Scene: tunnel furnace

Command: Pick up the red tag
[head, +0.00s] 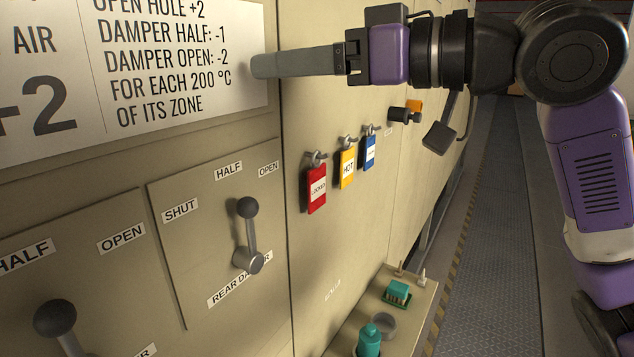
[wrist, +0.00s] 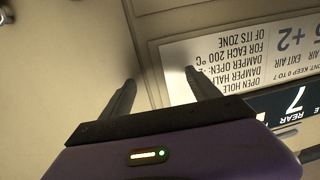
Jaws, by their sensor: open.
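The red tag (head: 317,190) hangs from a small hook on the beige furnace panel, leftmost in a row of tags. A white label with dark lettering is on its face. My gripper (head: 262,66) is above and to the left of the tag, in front of the white instruction sign. In the wrist view its two fingers (wrist: 160,92) are spread apart with nothing between them, pointing at the panel and the sign. The red tag does not show in the wrist view.
A yellow tag (head: 348,168) and a blue tag (head: 370,153) hang just right of the red one. A damper lever (head: 248,225) sticks out at lower left. A shelf (head: 405,320) below holds a green brush-like block (head: 397,291) and a teal bottle (head: 369,340). The walkway at right is clear.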

